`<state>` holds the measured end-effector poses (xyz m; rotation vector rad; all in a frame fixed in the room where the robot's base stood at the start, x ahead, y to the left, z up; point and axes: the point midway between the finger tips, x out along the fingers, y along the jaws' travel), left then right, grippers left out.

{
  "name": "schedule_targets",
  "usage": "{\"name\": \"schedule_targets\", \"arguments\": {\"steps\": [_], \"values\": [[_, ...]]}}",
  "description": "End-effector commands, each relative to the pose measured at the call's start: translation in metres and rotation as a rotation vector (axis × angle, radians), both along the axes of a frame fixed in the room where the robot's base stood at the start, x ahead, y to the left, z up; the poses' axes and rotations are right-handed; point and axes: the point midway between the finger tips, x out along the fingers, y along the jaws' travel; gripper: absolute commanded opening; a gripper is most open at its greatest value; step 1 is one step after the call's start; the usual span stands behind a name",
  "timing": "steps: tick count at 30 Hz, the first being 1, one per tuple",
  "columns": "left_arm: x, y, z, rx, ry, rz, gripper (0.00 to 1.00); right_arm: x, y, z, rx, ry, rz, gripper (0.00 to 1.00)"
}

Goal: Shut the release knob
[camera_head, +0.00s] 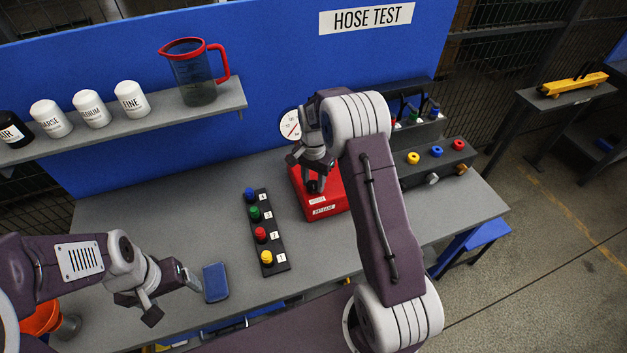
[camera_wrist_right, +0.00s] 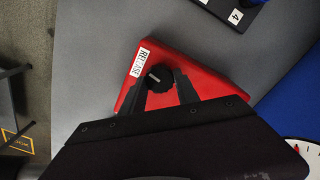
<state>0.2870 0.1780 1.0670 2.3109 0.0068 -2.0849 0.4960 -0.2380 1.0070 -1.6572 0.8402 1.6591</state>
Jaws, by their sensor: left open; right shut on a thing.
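The black release knob (camera_wrist_right: 157,78) sits on a red box (camera_wrist_right: 210,82) beside a white RELEASE label (camera_wrist_right: 139,63). The red box (camera_head: 308,203) stands on the bench in the head view, where my right arm hides much of it and the knob. My right gripper (camera_wrist_right: 160,84) is shut on the knob, with a finger at each side. In the head view the right gripper (camera_head: 314,185) reaches down onto the box. My left gripper (camera_head: 176,297) is open and empty above the bench, left of a blue block (camera_head: 215,282).
A black strip (camera_head: 270,236) with several coloured knobs lies left of the red box. A round gauge (camera_head: 290,126) is behind it. A dark panel (camera_head: 437,168) with coloured fittings stands at right. A shelf (camera_head: 130,122) holds white jars and a red-rimmed jug (camera_head: 193,78).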

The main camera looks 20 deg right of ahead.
Motion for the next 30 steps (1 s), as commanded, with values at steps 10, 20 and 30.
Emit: {"name": "schedule_targets", "arguments": {"steps": [10, 20, 30], "values": [[0.0, 0.0, 0.01, 0.0, 0.0, 0.0, 0.8, 0.0, 0.0, 0.002, 0.001, 0.001, -0.325, 0.0], [0.0, 0.0, 0.016, 0.0, 0.0, 0.0, 0.8, 0.0, 0.0, 0.002, 0.001, -0.001, -0.638, 0.0], [0.0, 0.0, 0.02, 0.0, 0.0, 0.0, 0.8, 0.0, 0.0, 0.002, 0.001, -0.002, -0.957, 0.0]]}}
